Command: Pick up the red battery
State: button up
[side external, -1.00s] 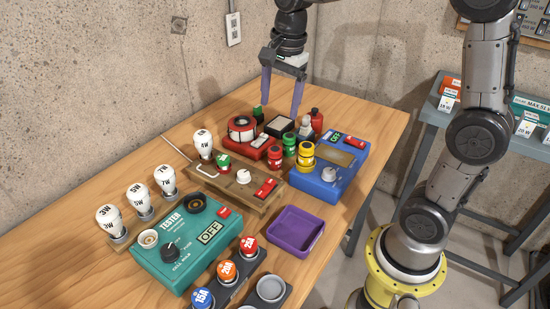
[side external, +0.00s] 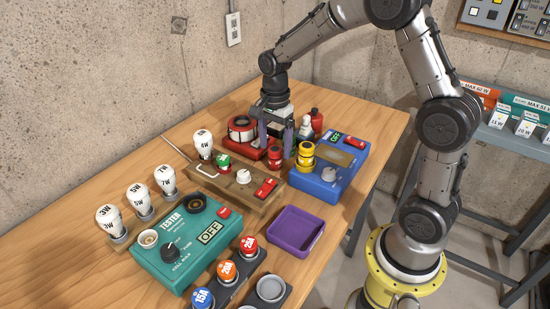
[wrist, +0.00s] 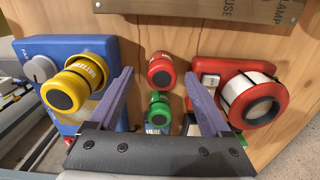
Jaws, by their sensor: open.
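The red battery (side external: 275,157) stands upright on the wooden table, in front of my gripper (side external: 276,144) in the side view. In the wrist view the red battery (wrist: 160,72) shows between the tips of my gripper (wrist: 160,76), which is open with a gap on either side of it. A green battery (wrist: 158,106) stands close to the red one, nearer the palm and also between the fingers. In the side view a finger mostly hides the green one.
The red lantern-like device (side external: 241,130) is close to the left finger in the side view. The blue box (side external: 322,181) lies to the right. A wooden switch board (side external: 228,187), a purple tray (side external: 297,232) and a teal tester (side external: 182,262) lie in front.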

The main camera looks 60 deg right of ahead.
aim_at(275, 158)
notch_tip(275, 158, down, 5)
jog(key=shift+w+d+f, duration=0.1)
jog(key=shift+d, duration=0.05)
grip_shut()
dwell(0.5)
